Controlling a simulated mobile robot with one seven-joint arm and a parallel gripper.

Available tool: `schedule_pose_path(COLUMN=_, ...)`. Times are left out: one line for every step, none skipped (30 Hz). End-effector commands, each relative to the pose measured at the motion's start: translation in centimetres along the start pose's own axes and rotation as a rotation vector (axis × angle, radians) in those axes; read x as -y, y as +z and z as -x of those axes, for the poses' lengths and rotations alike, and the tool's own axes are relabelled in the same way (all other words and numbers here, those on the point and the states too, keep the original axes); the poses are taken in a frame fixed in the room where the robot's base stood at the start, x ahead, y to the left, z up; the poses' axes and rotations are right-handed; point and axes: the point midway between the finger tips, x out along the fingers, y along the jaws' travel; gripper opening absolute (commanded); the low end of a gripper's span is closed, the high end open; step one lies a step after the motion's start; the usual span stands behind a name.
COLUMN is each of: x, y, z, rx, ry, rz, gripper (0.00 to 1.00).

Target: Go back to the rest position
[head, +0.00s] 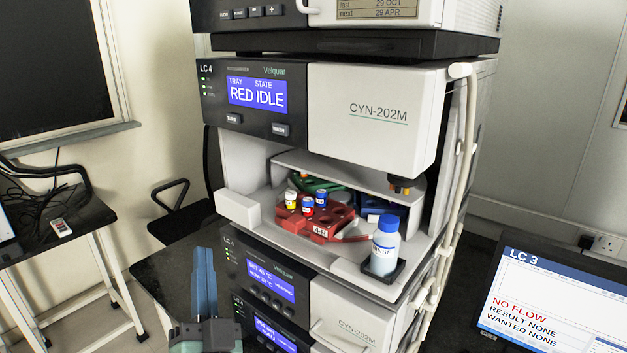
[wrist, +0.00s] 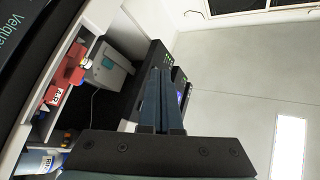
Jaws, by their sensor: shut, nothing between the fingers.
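My gripper (head: 206,270) is at the lower left of the head view, left of the instrument stack and in front of a dark bench top. Its fingers point up in the picture and are together, with nothing between them. In the wrist view the gripper's fingers (wrist: 160,85) are also closed and empty. The autosampler (head: 370,110) labelled CYN-202M has its compartment open, and its screen reads RED IDLE. A red tray (head: 318,222) inside holds several capped vials. It also shows in the wrist view (wrist: 66,76), turned on its side.
A white tube (head: 461,150) runs down the stack's right side. A monitor (head: 550,306) marked LC 3 stands at the lower right. A side table (head: 75,232) and a dark chair (head: 172,195) are at the left.

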Motion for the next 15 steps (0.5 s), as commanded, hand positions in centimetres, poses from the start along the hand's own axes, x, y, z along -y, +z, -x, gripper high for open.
schedule_pose_path(x=1.7, y=-3.7, z=-1.7, rx=-0.036, ry=-0.036, rz=0.064, gripper=0.00)
schedule_pose_path(x=2.7, y=-5.6, z=-2.5, rx=-0.051, ry=-0.052, rz=0.108, gripper=0.00)
schedule_pose_path(x=4.0, y=-8.4, z=-3.3, rx=-0.073, ry=-0.069, rz=0.170, gripper=0.00)
schedule_pose_path(x=4.9, y=-10.4, z=-3.8, rx=-0.089, ry=-0.078, rz=0.218, gripper=0.00)
schedule_pose_path(x=5.8, y=-12.5, z=-4.2, rx=-0.108, ry=-0.085, rz=0.268, gripper=0.00)
schedule_pose_path(x=7.1, y=-15.3, z=-4.5, rx=-0.134, ry=-0.089, rz=0.333, gripper=0.00)
schedule_pose_path(x=8.0, y=-17.5, z=-4.5, rx=-0.155, ry=-0.089, rz=0.385, gripper=0.00)
schedule_pose_path(x=8.8, y=-19.6, z=-4.5, rx=-0.177, ry=-0.084, rz=0.434, gripper=0.00)
schedule_pose_path(x=9.8, y=-22.3, z=-4.2, rx=-0.206, ry=-0.074, rz=0.499, gripper=0.00)
schedule_pose_path(x=10.6, y=-24.2, z=-3.9, rx=-0.228, ry=-0.064, rz=0.544, gripper=0.00)
schedule_pose_path(x=11.2, y=-26.0, z=-3.4, rx=-0.248, ry=-0.051, rz=0.585, gripper=0.00)
schedule_pose_path(x=12.0, y=-28.2, z=-2.8, rx=-0.275, ry=-0.032, rz=0.637, gripper=0.00)
schedule_pose_path(x=12.5, y=-29.7, z=-2.2, rx=-0.294, ry=-0.017, rz=0.670, gripper=0.00)
schedule_pose_path(x=12.9, y=-31.1, z=-1.7, rx=-0.311, ry=0.000, rz=0.700, gripper=0.00)
schedule_pose_path(x=13.5, y=-32.5, z=-1.0, rx=-0.332, ry=0.019, rz=0.734, gripper=0.00)
